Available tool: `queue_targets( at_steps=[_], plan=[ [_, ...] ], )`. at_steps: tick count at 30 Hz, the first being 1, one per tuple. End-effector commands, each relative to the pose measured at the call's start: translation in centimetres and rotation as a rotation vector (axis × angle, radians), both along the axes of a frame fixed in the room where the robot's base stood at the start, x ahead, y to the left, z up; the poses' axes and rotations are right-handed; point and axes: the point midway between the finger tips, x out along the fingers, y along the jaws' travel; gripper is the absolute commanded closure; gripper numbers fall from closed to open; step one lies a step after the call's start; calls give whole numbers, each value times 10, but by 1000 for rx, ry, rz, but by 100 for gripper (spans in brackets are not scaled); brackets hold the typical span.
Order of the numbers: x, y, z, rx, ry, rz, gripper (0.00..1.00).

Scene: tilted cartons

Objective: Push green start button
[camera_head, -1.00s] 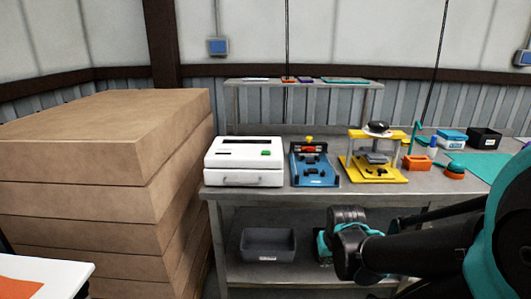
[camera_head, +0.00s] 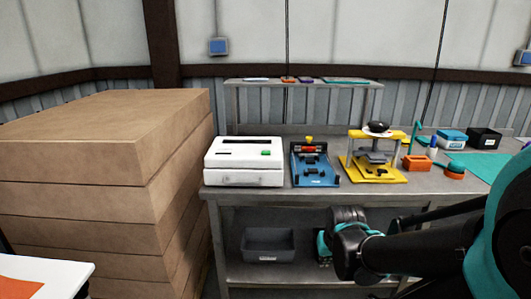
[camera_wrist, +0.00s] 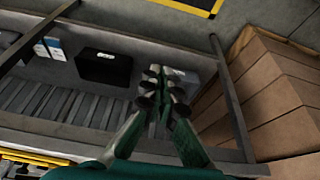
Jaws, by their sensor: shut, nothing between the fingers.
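The green button (camera_head: 266,153) is a small rectangle on the sloped top of the white machine (camera_head: 243,177), at the left end of the grey workbench. My gripper (camera_wrist: 160,88) is shut and empty in the wrist view, its two green-and-black fingers together over the bench's lower shelf. In the head view my arm reaches in from the right, and its end is low in front of the bench, below and right of the white machine and apart from the button. The fingertips are hard to make out there. The button is not identifiable in the wrist view.
Stacked cartons (camera_head: 100,150) stand close to the bench's left end. A blue fixture (camera_head: 315,170) and a yellow fixture (camera_head: 374,173) stand right of the machine. A grey bin (camera_head: 268,245) is on the lower shelf. A raised shelf (camera_head: 305,84) runs behind.

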Motion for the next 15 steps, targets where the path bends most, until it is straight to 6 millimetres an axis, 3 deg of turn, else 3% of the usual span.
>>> queue_targets(
  at_steps=[5,8,15],
  plan=[
    [6,1,4,-4,-5,10,100],
    [22,3,14,-17,-20,40,100],
    [102,19,68,-80,-94,188,100]
  ],
)
